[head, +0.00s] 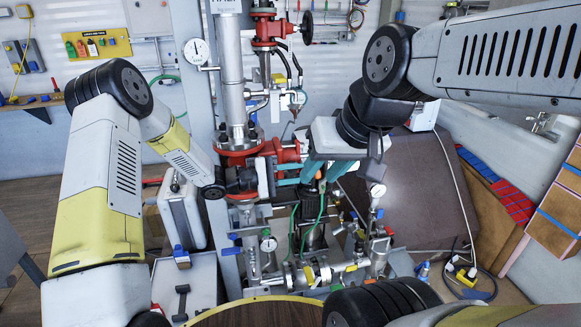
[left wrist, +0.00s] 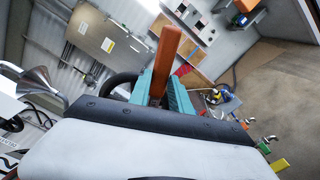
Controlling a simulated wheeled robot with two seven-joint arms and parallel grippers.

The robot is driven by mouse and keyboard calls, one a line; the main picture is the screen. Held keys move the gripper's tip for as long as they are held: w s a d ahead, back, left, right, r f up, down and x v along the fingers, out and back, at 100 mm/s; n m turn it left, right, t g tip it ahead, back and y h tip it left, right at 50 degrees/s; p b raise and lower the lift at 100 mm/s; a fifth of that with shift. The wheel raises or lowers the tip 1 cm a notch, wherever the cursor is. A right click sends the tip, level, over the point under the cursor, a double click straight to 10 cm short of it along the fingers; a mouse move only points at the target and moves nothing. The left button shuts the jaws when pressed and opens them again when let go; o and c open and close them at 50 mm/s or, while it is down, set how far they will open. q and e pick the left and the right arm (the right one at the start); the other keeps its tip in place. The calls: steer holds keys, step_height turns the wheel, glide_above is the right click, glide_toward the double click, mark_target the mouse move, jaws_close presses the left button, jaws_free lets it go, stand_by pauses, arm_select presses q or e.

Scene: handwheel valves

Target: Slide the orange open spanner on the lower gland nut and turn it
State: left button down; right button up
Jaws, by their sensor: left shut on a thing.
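The orange open spanner (left wrist: 165,58) shows in the left wrist view as a flat orange bar between the teal fingers of my left gripper (left wrist: 160,90), which is shut on it. In the head view my left gripper (head: 284,182) is partly hidden at the centre, close to the red valve body (head: 240,156).
An upper red valve (head: 268,28) has a black handwheel (head: 307,27). A silver case (head: 181,210) stands left. A round table edge (head: 255,303) lies at the front.

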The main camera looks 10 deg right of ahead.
arm_select(q)
steer(key=s, duration=0.1)
steer(key=s+r, duration=0.1)
steer(key=s, duration=0.1)
steer(key=shift+s+d+r, duration=0.1)
steer(key=shift+s+r, duration=0.25)
stand_by(0.6)
